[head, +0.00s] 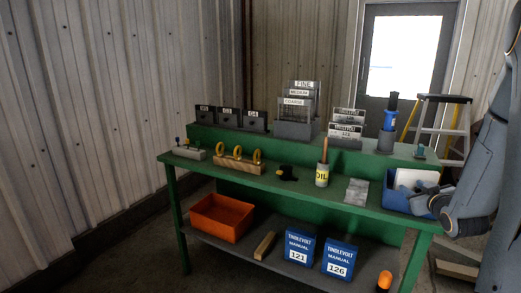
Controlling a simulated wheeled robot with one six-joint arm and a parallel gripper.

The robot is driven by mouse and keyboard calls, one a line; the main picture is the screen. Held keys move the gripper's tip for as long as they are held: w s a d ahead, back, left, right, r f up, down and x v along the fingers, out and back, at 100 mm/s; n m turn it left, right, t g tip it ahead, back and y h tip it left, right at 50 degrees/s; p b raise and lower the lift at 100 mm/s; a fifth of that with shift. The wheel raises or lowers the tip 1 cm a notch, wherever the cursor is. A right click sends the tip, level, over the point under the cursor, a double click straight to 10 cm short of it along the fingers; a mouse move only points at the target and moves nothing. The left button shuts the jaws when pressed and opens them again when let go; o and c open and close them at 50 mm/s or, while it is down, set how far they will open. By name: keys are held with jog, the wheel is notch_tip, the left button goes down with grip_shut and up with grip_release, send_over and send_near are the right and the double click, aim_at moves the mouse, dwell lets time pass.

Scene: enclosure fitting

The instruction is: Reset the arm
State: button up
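My arm (488,150) shows at the right edge as blue-grey links with a rounded joint, in front of the right end of the green workbench (330,196). The arm overlaps the area just right of a blue bin (393,197), which holds white and grey items. Whether the arm touches the bin or the bench cannot be told.
On the bench stand an oil can (322,175), yellow rings on a wooden block (239,164) and a grey cloth (356,191). An orange bin (221,217) and two blue manuals (299,246) are on the lower shelf. A stepladder (441,120) stands behind.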

jog(key=s+a+f+m+g+y, duration=0.1)
jog(key=s+a+f+g, duration=0.15)
jog(key=a, duration=0.65)
jog(key=s+a+f+g, duration=0.1)
jog(key=s+a+g, duration=0.25)
jog(key=a, duration=0.55)
jog(key=s+a+f+g+y, duration=0.1)
jog(key=s+a+g, duration=0.6)
jog(key=s+a, duration=1.1)
jog(key=shift+s+f+g+y, duration=0.3)
jog(key=shift+s+f+y, duration=0.05)
jog(key=shift+s+y, duration=0.35)
